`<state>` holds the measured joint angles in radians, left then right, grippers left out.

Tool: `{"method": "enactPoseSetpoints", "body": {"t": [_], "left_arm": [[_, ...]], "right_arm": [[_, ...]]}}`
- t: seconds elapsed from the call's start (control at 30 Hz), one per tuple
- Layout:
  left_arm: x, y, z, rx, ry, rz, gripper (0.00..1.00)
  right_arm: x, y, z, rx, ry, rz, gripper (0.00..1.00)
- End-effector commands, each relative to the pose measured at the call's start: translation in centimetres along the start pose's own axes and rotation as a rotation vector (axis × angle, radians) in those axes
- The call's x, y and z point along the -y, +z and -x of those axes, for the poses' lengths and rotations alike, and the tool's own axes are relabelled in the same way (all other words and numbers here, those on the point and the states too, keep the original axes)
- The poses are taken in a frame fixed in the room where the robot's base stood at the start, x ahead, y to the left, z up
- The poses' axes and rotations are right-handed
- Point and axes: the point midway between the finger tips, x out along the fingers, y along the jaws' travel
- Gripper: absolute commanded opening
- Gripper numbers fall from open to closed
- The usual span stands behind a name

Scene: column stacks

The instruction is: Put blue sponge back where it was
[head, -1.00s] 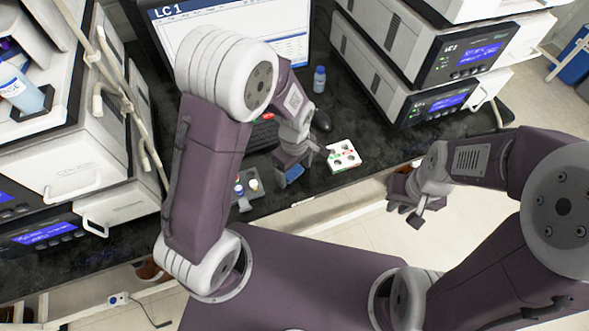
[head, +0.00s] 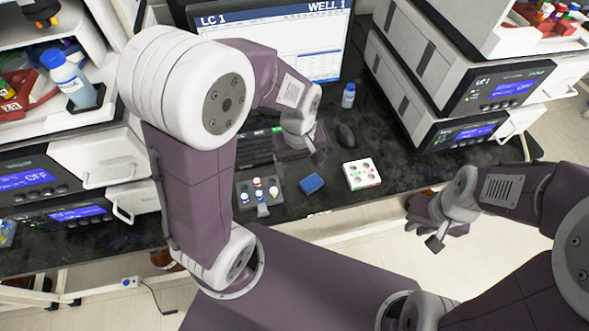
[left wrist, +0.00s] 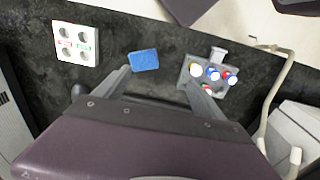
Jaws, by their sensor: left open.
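The blue sponge (head: 311,184) lies flat on the dark bench, between a grey vial rack and a white holed block. It also shows in the left wrist view (left wrist: 144,60), beyond my fingertips and apart from them. My left gripper (head: 302,150) is above the bench behind the sponge, over the area by the keyboard. In the left wrist view its fingers (left wrist: 160,78) are spread apart and empty. My right gripper (head: 436,228) hangs in front of the bench, over the floor, away from the sponge; its jaw opening is not clear.
The grey rack with several capped vials (head: 259,195) stands left of the sponge. The white holed block (head: 361,174) is to its right. A mouse (head: 346,135), a small blue-capped bottle (head: 348,95) and a monitor (head: 270,40) are behind. Instrument stacks flank both sides.

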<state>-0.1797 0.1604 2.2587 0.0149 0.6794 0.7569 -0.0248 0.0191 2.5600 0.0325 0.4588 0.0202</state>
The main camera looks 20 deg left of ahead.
Motion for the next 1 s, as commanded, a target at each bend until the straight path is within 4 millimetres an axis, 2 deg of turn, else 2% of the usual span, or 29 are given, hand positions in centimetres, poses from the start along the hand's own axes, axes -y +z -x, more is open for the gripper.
{"method": "enactPoseSetpoints", "body": {"t": [0.03, 0.1, 0.2, 0.27, 0.57, 0.77, 1.0], "left_arm": [[1.8, 0.3, -0.3, -0.010, 0.008, -0.115, 0.80], [3.8, 0.8, -0.9, -0.028, 0.016, -0.288, 0.80], [5.7, 1.4, -1.4, -0.050, 0.020, -0.467, 0.80], [6.2, 1.6, -1.5, -0.058, 0.020, -0.529, 0.80], [6.4, 1.7, -1.4, -0.061, 0.019, -0.567, 0.80], [6.2, 1.6, 3.4, -0.061, 0.019, -0.566, 0.80], [6.2, 1.6, 2.6, -0.061, 0.019, -0.566, 0.80]], "right_arm": [[0.0, 0.0, 0.0, 0.000, 0.000, 0.000, 0.16], [0.0, 0.0, 0.0, 0.000, 0.000, 0.000, 0.16], [0.0, 0.0, 0.0, 0.000, 0.000, 0.000, 0.16], [0.0, 0.0, 0.0, 0.000, 0.000, 0.000, 0.16], [0.0, 0.0, 0.3, 0.000, 0.000, 0.000, 0.16], [0.1, -0.5, 5.0, 0.000, 0.000, 0.000, 0.16], [0.1, -0.4, 4.2, 0.000, 0.000, 0.000, 0.16]]}}
